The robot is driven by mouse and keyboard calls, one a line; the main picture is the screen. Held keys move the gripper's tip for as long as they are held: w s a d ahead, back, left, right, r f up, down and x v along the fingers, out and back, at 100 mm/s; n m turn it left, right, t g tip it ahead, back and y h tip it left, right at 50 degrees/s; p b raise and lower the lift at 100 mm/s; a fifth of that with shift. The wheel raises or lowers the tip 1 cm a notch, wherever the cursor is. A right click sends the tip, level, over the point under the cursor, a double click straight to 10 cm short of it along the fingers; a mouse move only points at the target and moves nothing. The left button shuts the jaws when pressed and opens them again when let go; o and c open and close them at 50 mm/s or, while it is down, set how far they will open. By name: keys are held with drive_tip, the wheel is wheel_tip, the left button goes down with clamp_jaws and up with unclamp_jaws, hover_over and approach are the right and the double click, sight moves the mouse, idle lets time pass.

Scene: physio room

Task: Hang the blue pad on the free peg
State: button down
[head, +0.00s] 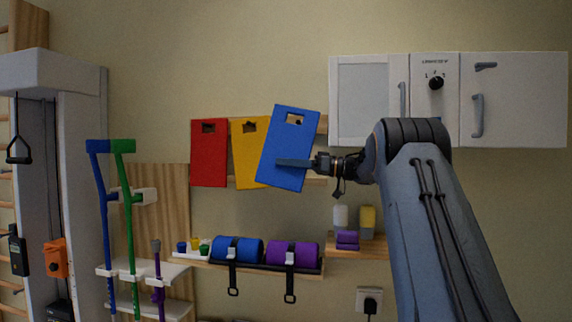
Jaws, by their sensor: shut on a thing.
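The blue pad (282,139) is a flat rectangle with a cut-out slot near its top. It is tilted, its top leaning right, in front of the right end of a wooden peg rail (265,122) on the wall. A dark spot, perhaps a peg, shows in its slot. My gripper (296,162) is shut on the blue pad, reaching it from the right. A red pad (209,155) and a yellow pad (247,160) hang to the left. The blue pad overlaps the yellow pad's right edge in the picture. I cannot tell whether they touch.
A white cabinet (512,100) is on the wall to the right. Below, a shelf holds a blue roll (238,250) and a purple roll (292,254). Crutches (128,220) stand left, beside a white frame (82,180). The wall between pads and rolls is mostly clear.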

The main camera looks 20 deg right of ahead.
drive_tip(key=w+d+f, duration=0.1)
drive_tip(key=w+d, duration=0.4)
drive_tip(key=w, duration=0.2)
drive_tip(key=shift+f, duration=0.2)
idle(0.9)
drive_tip(key=shift+w, duration=0.1)
idle(0.6)
drive_tip(key=c, duration=1.6)
unclamp_jaws()
drive_tip(key=shift+c, duration=0.2)
drive_tip(key=b+v, duration=0.3)
drive_tip(key=v, duration=0.4)
drive_tip(key=shift+s+d+b, duration=0.25)
drive_tip(key=shift+d+b, duration=0.05)
